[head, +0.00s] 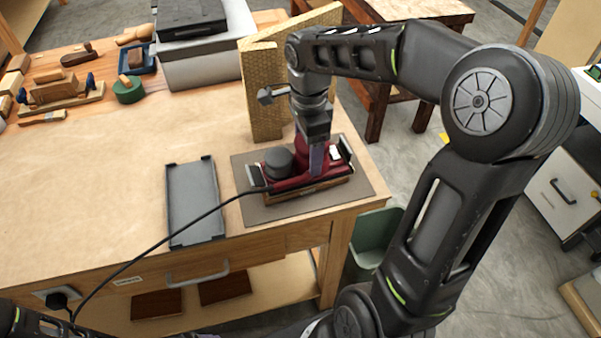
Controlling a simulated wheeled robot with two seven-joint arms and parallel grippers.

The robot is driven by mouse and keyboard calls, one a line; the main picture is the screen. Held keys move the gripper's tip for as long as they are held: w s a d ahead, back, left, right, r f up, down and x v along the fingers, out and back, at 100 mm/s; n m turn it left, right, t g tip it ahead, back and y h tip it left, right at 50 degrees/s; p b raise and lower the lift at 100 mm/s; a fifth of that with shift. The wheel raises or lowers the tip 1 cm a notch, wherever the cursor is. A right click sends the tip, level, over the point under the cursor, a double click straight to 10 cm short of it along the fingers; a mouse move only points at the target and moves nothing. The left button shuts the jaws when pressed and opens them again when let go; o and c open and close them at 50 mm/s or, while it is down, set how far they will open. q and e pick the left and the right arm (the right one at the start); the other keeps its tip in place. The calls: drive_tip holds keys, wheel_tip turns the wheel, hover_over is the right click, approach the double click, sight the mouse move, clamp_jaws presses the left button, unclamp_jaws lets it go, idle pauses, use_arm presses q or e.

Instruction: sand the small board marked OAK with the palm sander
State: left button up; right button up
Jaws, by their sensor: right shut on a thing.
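The palm sander (283,181) is dark red and black with a round grey-black knob. It sits over the grey mat (257,212) near the table's right front corner. My right gripper (317,158) comes down on it from above and is shut on its body. A brown wooden edge shows beneath the sander, which looks like a small board (312,194). The sander covers its top, and I cannot read any OAK mark. My left gripper is not in view.
The sander's black cable (150,250) runs across the table's front edge to a socket at lower left. A dark empty tray (194,200) lies left of the mat. A bent tan lamination (262,95) stands behind. Wooden tools and a grey case (200,65) fill the back left.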

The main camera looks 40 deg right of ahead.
drive_tip(key=shift+a, duration=0.25)
drive_tip(key=shift+w+a, duration=0.15)
drive_tip(key=shift+a, duration=0.4)
drive_tip(key=shift+w+a, duration=0.15)
drive_tip(key=shift+a, duration=0.15)
drive_tip(key=shift+d, duration=0.3)
drive_tip(key=shift+s+d+r, duration=0.1)
drive_tip(key=shift+s+d, duration=0.1)
drive_tip(key=shift+d, duration=0.55)
drive_tip(key=shift+d, duration=0.15)
idle(0.4)
drive_tip(key=shift+w+a, duration=0.25)
drive_tip(key=shift+a, duration=0.9)
drive_tip(key=shift+a, duration=0.1)
